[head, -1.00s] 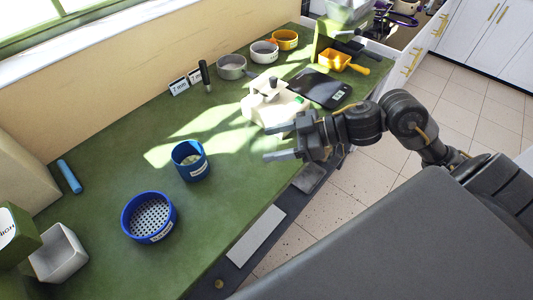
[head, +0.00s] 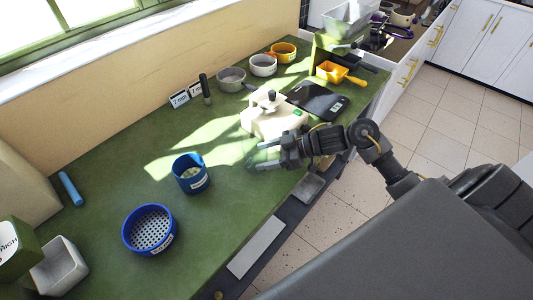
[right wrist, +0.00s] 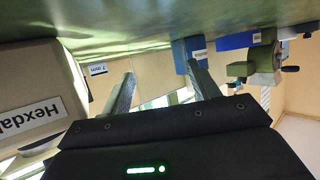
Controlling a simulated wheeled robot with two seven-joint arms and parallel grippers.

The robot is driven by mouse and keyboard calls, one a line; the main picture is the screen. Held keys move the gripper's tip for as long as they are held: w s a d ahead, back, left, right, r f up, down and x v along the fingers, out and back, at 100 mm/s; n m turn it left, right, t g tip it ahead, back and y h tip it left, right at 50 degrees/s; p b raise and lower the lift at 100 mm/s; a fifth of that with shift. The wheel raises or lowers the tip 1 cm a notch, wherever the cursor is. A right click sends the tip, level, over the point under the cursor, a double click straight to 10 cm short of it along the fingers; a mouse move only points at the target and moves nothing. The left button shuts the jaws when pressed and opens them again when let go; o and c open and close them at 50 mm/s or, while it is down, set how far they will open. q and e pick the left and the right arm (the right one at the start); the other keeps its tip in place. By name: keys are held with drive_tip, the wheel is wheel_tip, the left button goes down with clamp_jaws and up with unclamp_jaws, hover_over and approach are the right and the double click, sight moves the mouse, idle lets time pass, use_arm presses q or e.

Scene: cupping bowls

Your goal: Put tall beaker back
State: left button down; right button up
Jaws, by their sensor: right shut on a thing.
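My right gripper (head: 262,156) is over the front half of the green counter, between the blue cup and the white machine. Its fingers are a little apart, shut on a faint see-through thing (head: 250,160), which seems to be the tall beaker. Its outline is hard to make out, and I cannot tell whether it touches the counter. In the right wrist view the two fingers (right wrist: 163,88) also stand apart, with the beaker barely visible between them. My left gripper is not in view.
A blue cup (head: 190,180) and a blue sieve (head: 149,245) stand left of the gripper. A dark cylinder (head: 206,89) stands behind. The counter (head: 120,175) left of the cup is clear.

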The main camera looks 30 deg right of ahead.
drive_tip(key=shift+f, duration=0.2)
drive_tip(key=o, duration=0.8)
drive_tip(key=shift+o, duration=0.2)
drive_tip(key=shift+r, duration=0.15)
drive_tip(key=b+v, duration=0.2)
drive_tip(key=v, duration=0.9)
drive_tip(key=shift+s+d, duration=0.15)
drive_tip(key=shift+s+d+r, duration=0.1)
drive_tip(key=shift+s+d, duration=0.05)
drive_tip(key=shift+d, duration=0.1)
